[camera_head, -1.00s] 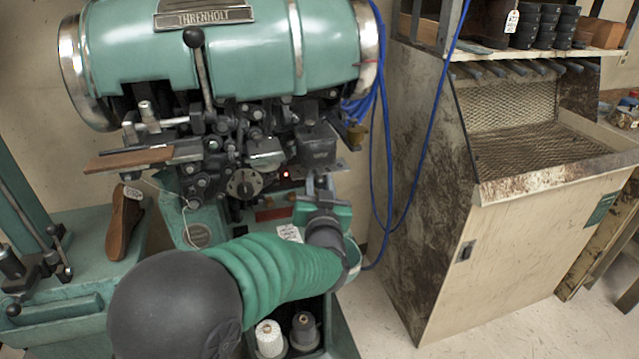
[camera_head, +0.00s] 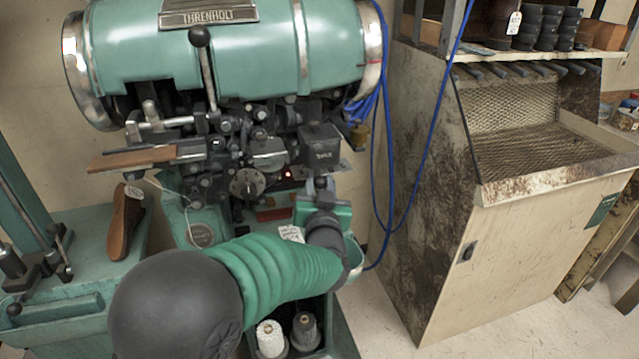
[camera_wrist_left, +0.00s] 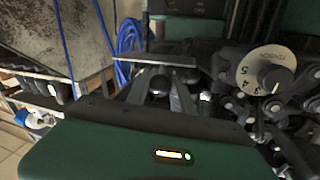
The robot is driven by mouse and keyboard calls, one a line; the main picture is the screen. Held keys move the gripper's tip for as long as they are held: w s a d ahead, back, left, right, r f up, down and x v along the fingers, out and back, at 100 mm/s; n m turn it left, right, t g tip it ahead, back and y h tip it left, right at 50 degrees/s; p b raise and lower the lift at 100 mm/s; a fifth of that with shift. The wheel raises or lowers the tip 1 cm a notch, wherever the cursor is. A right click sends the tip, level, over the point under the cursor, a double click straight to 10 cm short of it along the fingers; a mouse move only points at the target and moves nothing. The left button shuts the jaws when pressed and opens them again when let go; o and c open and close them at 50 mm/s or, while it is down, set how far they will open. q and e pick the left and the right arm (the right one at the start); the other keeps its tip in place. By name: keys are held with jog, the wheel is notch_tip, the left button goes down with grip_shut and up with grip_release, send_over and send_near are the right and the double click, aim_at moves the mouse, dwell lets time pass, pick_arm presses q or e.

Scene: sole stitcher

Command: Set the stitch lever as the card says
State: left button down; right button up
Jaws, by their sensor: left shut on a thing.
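The green stitching machine (camera_head: 245,60) stands ahead. My left gripper (camera_head: 322,188) is at the lower right of its mechanism. In the left wrist view my left gripper's fingers (camera_wrist_left: 168,92) are shut around a small dark rounded knob (camera_wrist_left: 160,84), which looks like a lever end; its shaft is mostly hidden. A round numbered dial (camera_wrist_left: 270,72) sits right of the fingers there and also shows in the head view (camera_head: 247,183). A white card (camera_head: 291,233) lies below the mechanism, partly behind my arm; its writing is too small to read. My right gripper is not in view.
A long black-balled lever (camera_head: 200,37) rises at the machine's front. Blue cables (camera_head: 386,150) hang to the right, beside a dirty beige cabinet (camera_head: 500,230). Thread spools (camera_head: 270,338) stand below my arm.

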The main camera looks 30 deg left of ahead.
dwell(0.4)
pick_arm(q)
jog(key=shift+w+d+r+p, duration=0.15)
jog(key=shift+w+p, duration=0.05)
jog(key=shift+p, duration=0.2)
jog(key=w+d+n+g+y+p, duration=0.1)
jog(key=p, duration=0.1)
jog(key=w+d+n+g+y+p, duration=0.1)
jog(key=w+g+y+p, duration=0.1)
jog(key=w+d+n+g+y+p, duration=0.1)
jog(key=n+p, duration=0.1)
jog(key=shift+w+d+f+g+p, duration=0.2)
jog(key=shift+d+f+g+p, duration=0.05)
jog(key=shift+g+p, duration=0.05)
jog(key=c, duration=1.4)
grip_release()
jog(key=o, duration=0.3)
jog(key=shift+a, duration=0.15)
